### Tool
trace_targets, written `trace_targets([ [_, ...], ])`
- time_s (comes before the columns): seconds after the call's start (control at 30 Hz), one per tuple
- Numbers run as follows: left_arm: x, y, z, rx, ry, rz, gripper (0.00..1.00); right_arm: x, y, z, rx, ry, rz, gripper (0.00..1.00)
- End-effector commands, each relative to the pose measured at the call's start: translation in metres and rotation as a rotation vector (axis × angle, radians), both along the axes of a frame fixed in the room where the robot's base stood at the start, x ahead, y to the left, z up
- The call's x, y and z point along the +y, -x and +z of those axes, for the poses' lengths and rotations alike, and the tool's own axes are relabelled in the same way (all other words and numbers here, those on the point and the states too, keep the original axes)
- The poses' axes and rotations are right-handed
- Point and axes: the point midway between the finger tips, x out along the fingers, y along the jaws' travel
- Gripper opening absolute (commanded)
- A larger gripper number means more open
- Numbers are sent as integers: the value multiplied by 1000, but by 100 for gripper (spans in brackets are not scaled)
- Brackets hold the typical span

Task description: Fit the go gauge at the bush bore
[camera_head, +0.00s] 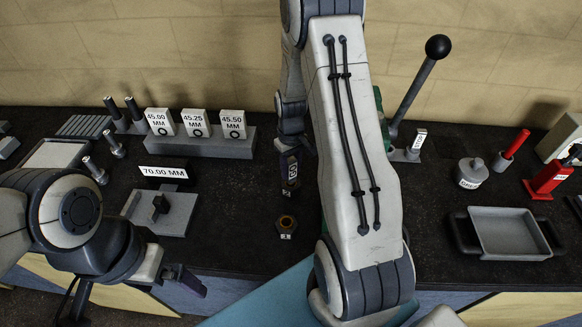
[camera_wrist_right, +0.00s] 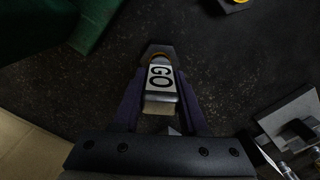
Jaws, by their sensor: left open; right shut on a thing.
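My right gripper (camera_head: 289,152) hangs over the middle of the bench and is shut on the go gauge (camera_wrist_right: 160,78), a pale block marked GO. The gauge also shows below the fingers in the head view (camera_head: 292,168). A brown hexagonal bush (camera_head: 290,188) is at the gauge's lower end, and in the right wrist view (camera_wrist_right: 156,50) its rim shows just past the gauge tip. I cannot tell whether the gauge is inside the bore or just above it. A second bush (camera_head: 287,224) stands nearer to me. My left gripper (camera_head: 188,281) is open and empty at the bench's front edge.
A grey tray (camera_head: 508,234), a round weight (camera_head: 471,172) and a red tool (camera_head: 546,180) lie to the right. A black-knobbed lever (camera_head: 420,85) rises behind my right arm.

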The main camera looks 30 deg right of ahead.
Motion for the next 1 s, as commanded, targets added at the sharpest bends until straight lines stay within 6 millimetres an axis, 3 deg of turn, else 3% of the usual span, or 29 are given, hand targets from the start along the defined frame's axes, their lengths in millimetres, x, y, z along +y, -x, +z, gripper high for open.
trace_targets([
  [0.57,0,0,-11,0,0,0,100,0,0,-15,0,0,0,0],
  [0.6,0,0,-11,0,0,0,100,0,0,-15,0,0,0,50],
  [0.67,0,0,-10,0,0,0,100,0,0,-14,0,0,0,73],
  [0.7,0,0,-10,0,0,0,100,0,0,-14,0,0,0,77],
  [1.0,0,0,-11,0,0,4,100,0,0,-15,1,0,0,77],
])
